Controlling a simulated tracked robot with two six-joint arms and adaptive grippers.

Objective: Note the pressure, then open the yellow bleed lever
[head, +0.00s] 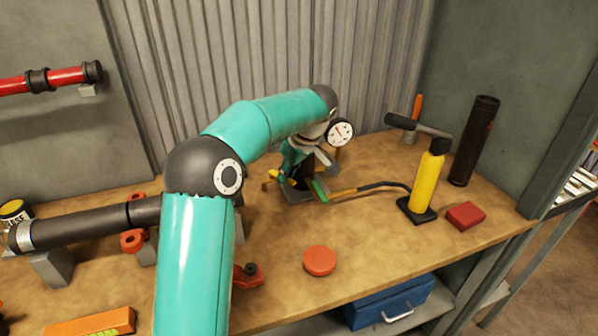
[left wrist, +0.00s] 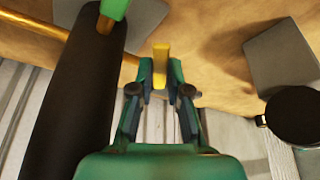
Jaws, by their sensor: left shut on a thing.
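The yellow bleed lever (left wrist: 160,58) stands between the fingertips of my left gripper (left wrist: 160,88) in the left wrist view; the gripper is shut on it. In the head view the same gripper (head: 292,160) is at the valve assembly behind my teal arm, partly hidden. A bit of yellow (head: 272,174) shows at its left. The pressure gauge (head: 340,132) has a white round face just right of my arm's end; its reading is too small to tell. My right gripper is not in view.
A black tube (head: 473,140) and a red block (head: 465,215) stand at the right. A red disc (head: 319,261) lies in front. A dark pipe (head: 85,225) lies at left.

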